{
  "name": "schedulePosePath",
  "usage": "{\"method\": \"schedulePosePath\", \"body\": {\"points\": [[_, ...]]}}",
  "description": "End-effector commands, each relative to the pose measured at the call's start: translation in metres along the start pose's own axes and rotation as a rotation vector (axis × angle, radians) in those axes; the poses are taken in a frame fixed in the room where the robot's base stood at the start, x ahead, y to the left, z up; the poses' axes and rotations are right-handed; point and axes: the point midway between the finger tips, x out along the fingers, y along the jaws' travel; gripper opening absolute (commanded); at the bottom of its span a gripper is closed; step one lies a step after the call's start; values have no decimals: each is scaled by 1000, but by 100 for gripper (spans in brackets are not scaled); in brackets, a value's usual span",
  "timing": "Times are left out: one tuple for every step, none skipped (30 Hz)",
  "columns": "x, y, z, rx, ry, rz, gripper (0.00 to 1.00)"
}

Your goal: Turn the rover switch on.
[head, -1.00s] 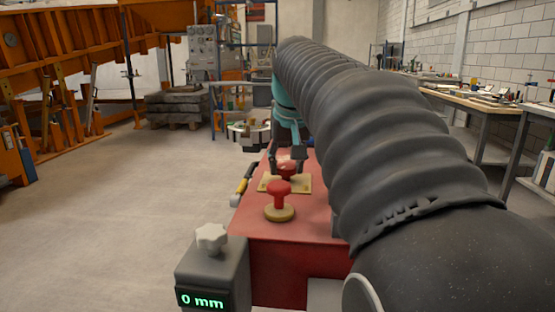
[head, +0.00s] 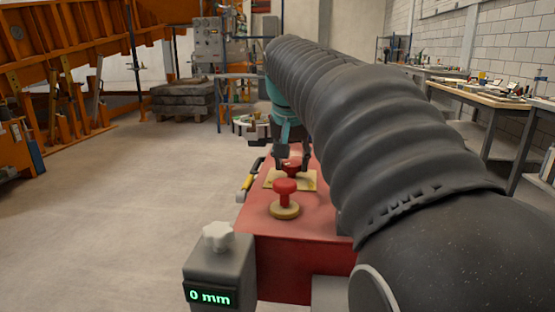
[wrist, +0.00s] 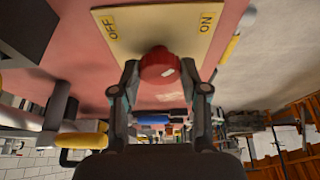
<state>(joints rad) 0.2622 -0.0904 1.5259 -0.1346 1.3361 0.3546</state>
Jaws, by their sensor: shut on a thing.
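In the head view the knob (head: 292,170) and plate (head: 307,181) lie on top of the red rover body (head: 320,222), with my gripper (head: 292,163) coming down from above. Which label the knob points to cannot be told.
A second red mushroom-shaped knob (head: 285,187) stands nearer on the red top. A grey box with a white star knob (head: 217,235) and a "0 mm" display (head: 209,297) is at the front left. Floor to the left is open.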

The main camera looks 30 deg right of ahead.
Motion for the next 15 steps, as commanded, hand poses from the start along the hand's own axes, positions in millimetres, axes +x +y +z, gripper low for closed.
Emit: {"method": "schedulePosePath", "body": {"points": [[1,0,1,0,-4,0,50],[1,0,1,0,-4,0,57],[1,0,1,0,-3,0,67],[1,0,1,0,-3,0,70],[1,0,1,0,-3,0,70],[1,0,0,0,-2,0,70],[1,0,0,0,-2,0,70],[1,0,0,0,-2,0,70],[1,0,0,0,-2,0,70],[1,0,0,0,-2,0,70],[0,0,0,0,-2,0,70],[0,0,0,0,-1,0,70],[0,0,0,-1,-1,0,70],[-1,0,0,-1,-1,0,70],[-3,0,0,-1,0,-1,70]]}}
